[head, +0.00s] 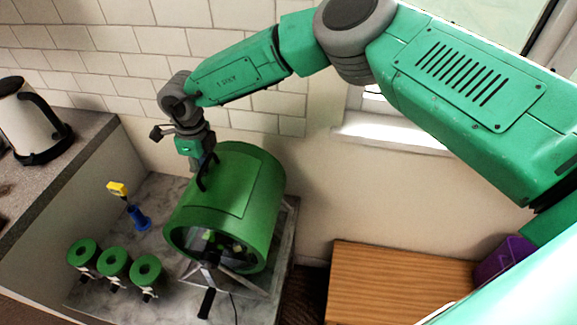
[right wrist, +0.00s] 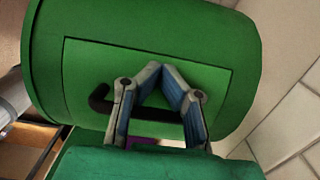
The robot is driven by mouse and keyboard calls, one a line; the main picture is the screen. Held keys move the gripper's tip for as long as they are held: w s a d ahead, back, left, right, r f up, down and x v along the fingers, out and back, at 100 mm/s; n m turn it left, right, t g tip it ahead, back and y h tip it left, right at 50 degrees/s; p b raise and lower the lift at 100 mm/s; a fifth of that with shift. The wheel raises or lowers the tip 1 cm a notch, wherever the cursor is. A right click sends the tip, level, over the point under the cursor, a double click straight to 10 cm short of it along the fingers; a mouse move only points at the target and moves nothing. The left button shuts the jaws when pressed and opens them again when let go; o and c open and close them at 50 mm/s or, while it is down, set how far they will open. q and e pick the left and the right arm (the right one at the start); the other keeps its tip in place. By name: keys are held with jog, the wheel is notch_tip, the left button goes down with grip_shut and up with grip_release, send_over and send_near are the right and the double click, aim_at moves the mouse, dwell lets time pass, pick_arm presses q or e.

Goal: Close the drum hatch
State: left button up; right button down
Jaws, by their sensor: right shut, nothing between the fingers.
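The green drum (head: 262,200) lies on its side on a metal stand, its open end facing front left. Its hatch (head: 228,195), a lighter green curved panel, looks flush with the drum wall, and it also shows in the right wrist view (right wrist: 85,65). A black handle (head: 204,178) stands out from the hatch; part of it is hidden behind my fingers in the right wrist view (right wrist: 100,101). My right gripper (head: 198,164) is shut and empty, right at the hatch beside the handle. I cannot tell whether it touches. My left gripper is not in view.
Several green cylinders (head: 115,262) stand at front left of the marble-look surface. A blue item with a yellow top (head: 137,215) is left of the drum. A kettle (head: 30,120) stands on the grey counter. A wooden top (head: 400,285) and purple container (head: 505,258) are right.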

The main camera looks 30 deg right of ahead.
jog(key=shift+s+d+f, duration=0.1)
jog(key=shift+f, duration=0.15)
dwell(0.3)
